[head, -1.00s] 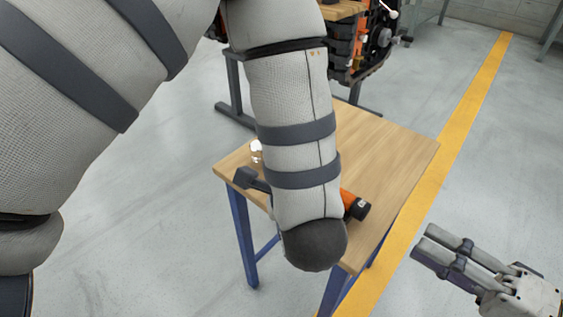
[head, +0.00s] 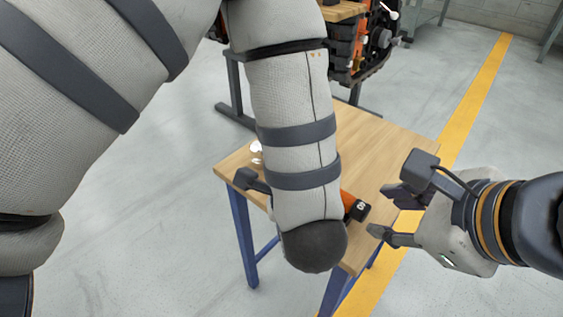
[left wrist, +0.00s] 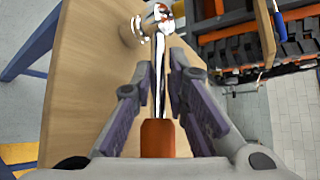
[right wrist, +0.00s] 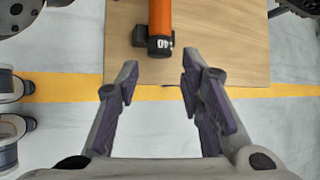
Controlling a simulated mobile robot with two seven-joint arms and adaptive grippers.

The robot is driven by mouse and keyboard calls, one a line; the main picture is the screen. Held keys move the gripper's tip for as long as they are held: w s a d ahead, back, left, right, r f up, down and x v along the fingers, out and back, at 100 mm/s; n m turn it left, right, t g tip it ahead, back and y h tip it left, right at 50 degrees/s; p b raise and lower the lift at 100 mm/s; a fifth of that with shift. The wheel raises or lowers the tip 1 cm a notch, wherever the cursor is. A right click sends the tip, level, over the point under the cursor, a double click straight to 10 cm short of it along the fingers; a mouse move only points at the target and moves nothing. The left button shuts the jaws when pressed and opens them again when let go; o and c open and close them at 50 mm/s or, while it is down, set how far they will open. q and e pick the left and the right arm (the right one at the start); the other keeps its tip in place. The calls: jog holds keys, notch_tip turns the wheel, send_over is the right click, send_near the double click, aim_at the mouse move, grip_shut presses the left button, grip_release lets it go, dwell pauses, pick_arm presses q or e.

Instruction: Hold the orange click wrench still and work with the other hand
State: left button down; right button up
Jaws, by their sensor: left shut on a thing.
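The orange click wrench (head: 348,201) lies over the wooden table, mostly hidden behind my left arm in the head view. Its orange handle (left wrist: 157,138) and shiny shaft and head show in the left wrist view. My left gripper (left wrist: 160,64) has its fingers on both sides of the wrench and is shut on it. My right gripper (head: 385,212) is open and empty, just right of the wrench's black handle end. In the right wrist view the handle end (right wrist: 160,45) lies just ahead of the open fingers (right wrist: 155,74).
The wooden table (head: 385,152) has blue legs and is clear around its right half. A shiny round fitting (left wrist: 137,28) is by the wrench head. A black-and-orange tracked carrier (head: 345,60) stands behind the table. A yellow floor line (head: 470,110) runs along the right.

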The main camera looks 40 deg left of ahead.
aim_at(367, 212)
jog(key=x, duration=0.6)
jog(key=shift+w, duration=0.1)
jog(key=c, duration=0.8)
